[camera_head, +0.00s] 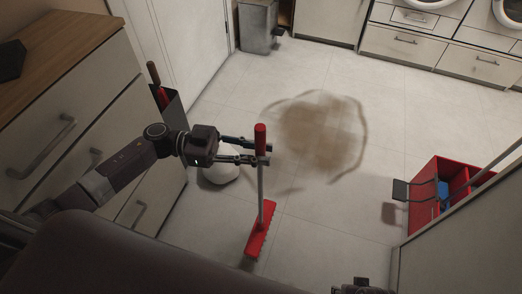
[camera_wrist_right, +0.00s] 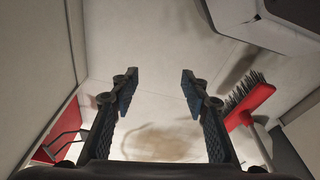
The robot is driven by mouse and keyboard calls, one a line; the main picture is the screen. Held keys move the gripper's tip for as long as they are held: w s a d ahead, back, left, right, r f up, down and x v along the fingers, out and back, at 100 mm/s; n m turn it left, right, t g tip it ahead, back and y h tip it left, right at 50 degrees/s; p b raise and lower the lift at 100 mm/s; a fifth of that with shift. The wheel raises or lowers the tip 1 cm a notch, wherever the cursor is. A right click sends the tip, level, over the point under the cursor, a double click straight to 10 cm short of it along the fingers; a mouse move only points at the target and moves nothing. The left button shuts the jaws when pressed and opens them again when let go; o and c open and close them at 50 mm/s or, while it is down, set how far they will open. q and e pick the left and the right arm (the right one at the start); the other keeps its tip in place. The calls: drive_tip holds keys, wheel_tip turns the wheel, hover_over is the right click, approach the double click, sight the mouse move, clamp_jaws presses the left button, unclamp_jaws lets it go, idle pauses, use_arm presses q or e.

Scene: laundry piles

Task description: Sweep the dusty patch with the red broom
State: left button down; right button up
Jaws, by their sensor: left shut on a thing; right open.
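The red broom has a red grip at its top, a grey shaft (camera_head: 261,190) and a red head (camera_head: 261,234) low on the floor. It stands nearly upright. My left gripper (camera_head: 262,152) is shut on the broom near its top. The brown dusty patch (camera_head: 321,135) lies on the tiles to the right of the broom, apart from its head. In the right wrist view the broom head (camera_wrist_right: 250,102) with dark bristles shows at the right, and the patch (camera_wrist_right: 165,141) shows beyond the fingers. My right gripper (camera_wrist_right: 158,80) is open and empty.
A red box (camera_head: 437,188) with something blue inside stands at the right. Drawers (camera_head: 75,110) line the left, with a dark holder (camera_head: 172,105) beside them. A grey bin (camera_head: 258,26) stands at the back. A white round object (camera_head: 219,172) lies behind my left gripper.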

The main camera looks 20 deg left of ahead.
use_arm(q)
wheel_tip(320, 180, down, 3)
drive_tip(key=b, duration=0.3)
use_arm(e)
drive_tip(key=w+v, duration=0.2)
drive_tip(key=v, duration=1)
drive_tip(key=shift+w+r+t, duration=0.4)
drive_tip(key=shift+w+r, duration=0.25)
drive_tip(key=shift+w, duration=0.05)
use_arm(q)
drive_tip(key=shift+w, duration=0.1)
